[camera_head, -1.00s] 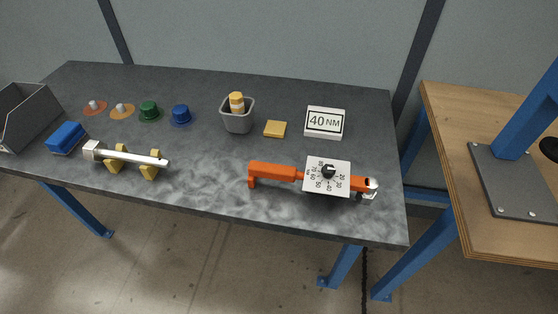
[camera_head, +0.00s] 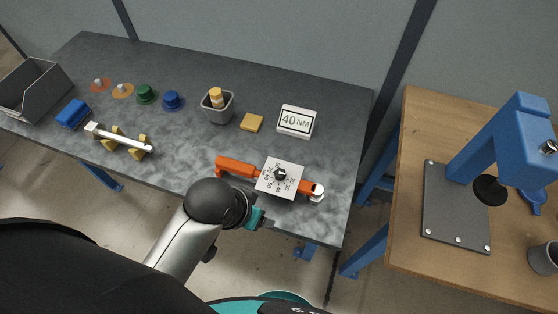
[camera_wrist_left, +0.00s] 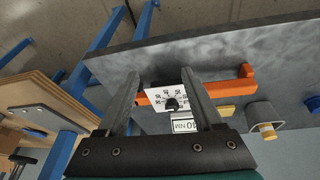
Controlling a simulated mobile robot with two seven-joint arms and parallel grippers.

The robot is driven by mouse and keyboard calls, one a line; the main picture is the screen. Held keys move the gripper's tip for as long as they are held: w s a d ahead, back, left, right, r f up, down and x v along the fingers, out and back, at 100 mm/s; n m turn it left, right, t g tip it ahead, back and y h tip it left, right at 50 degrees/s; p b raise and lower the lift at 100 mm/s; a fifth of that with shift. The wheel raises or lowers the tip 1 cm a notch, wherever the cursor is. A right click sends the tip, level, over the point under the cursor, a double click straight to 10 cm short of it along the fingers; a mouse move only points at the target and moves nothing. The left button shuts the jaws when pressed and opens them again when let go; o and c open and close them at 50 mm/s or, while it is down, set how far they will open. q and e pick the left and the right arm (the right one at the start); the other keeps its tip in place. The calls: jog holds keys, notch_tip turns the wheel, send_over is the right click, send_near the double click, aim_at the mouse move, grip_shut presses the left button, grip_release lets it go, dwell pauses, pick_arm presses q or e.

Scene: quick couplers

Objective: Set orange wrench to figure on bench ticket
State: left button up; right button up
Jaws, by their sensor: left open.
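The orange wrench (camera_head: 236,167) lies along the front edge of the grey bench, its metal head to the right. A white square dial plate (camera_head: 267,183) with numbers and a black knob (camera_head: 280,174) sits on it; the knob's setting is too small to read surely. The bench ticket (camera_head: 296,121) reads 40 NM and stands behind the wrench. My left gripper (camera_head: 257,217) is in front of the bench edge, near the dial. In the left wrist view my left gripper (camera_wrist_left: 155,45) is open and empty, with the dial plate (camera_wrist_left: 160,97) beyond its fingers. My right gripper is not seen.
A yellow block (camera_head: 252,123) and a grey cup (camera_head: 217,112) stand behind the wrench. A silver tool (camera_head: 125,140) rests on yellow supports at the left. A wooden table (camera_head: 412,190) with a blue press (camera_head: 505,145) stands right, across a gap.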

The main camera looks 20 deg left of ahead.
pick_arm(q)
jog(key=w+d+r+h, duration=0.2)
jog(key=w+d+r, duration=0.25)
jog(key=d, duration=0.25)
jog(key=n+g+y+p, duration=0.1)
jog(key=n+g+y, duration=0.2)
jog(key=n+g, duration=0.1)
send_near(280, 172)
jog(key=f+b, duration=0.1)
jog(key=f, duration=0.3)
jog(key=f+b, duration=0.1)
jog(key=f, duration=0.4)
jog(key=shift+s+d, duration=0.15)
jog(key=shift+s, duration=0.05)
grip_shut()
